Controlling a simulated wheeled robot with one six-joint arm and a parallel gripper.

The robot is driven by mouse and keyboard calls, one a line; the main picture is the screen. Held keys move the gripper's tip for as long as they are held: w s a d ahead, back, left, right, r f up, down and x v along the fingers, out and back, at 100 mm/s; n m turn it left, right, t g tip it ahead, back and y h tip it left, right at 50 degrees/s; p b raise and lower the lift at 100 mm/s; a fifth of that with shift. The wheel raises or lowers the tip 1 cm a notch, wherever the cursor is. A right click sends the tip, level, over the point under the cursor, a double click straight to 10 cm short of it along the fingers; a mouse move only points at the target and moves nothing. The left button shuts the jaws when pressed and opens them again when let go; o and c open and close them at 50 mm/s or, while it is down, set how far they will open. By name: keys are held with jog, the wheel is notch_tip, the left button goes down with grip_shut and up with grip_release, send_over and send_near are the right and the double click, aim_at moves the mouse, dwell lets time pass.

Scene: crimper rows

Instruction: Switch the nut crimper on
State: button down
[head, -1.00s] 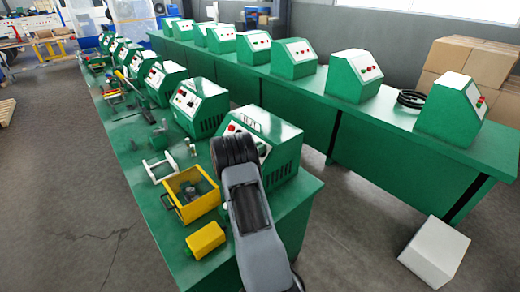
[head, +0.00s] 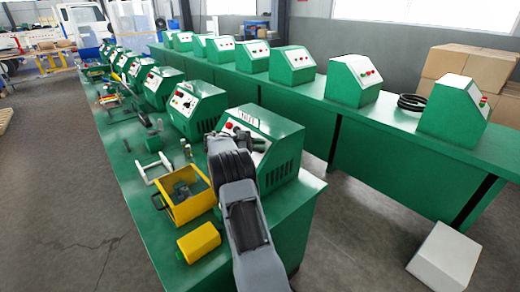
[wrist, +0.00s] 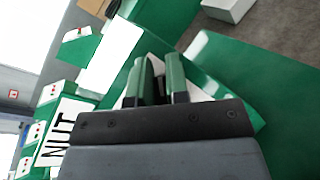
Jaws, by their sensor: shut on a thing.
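The nut crimper (head: 282,152) is the nearest green box in the front row, with a pale sloped panel and a red button (head: 229,126). Its white NUT label (wrist: 62,131) shows in the wrist view. My gripper (head: 258,141) is at this panel, to the right of the red button. In the wrist view its two fingers (wrist: 160,80) are close together with a narrow dark gap between them. It is shut on a small part at the panel, seemingly the switch. The fingers and wrist hide that part, so its position cannot be read.
A yellow open box (head: 186,209) and a yellow block (head: 199,243) lie on the green bench left of my arm. More green machines (head: 192,106) stand behind along the row. A second green bench (head: 390,142) runs at the right. A white box (head: 443,258) is on the floor.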

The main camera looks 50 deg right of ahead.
jog(key=m+y, duration=0.2)
jog(key=m, duration=0.1)
jog(key=m+g+y+p, duration=0.1)
jog(key=m, duration=0.1)
jog(key=shift+a+f+y, duration=0.2)
jog(key=shift+f+y, duration=0.1)
jog(key=shift+f, duration=0.1)
jog(key=shift+s+a+f+m+y+p, duration=0.1)
jog(key=shift+m+y+p, duration=0.35)
jog(key=shift+m+y, duration=0.4)
jog(key=shift+a+f+m+y+p, duration=0.1)
jog(key=shift+m+y+p, duration=0.45)
jog(key=shift+m, duration=0.5)
jog(key=shift+t+y, duration=0.3)
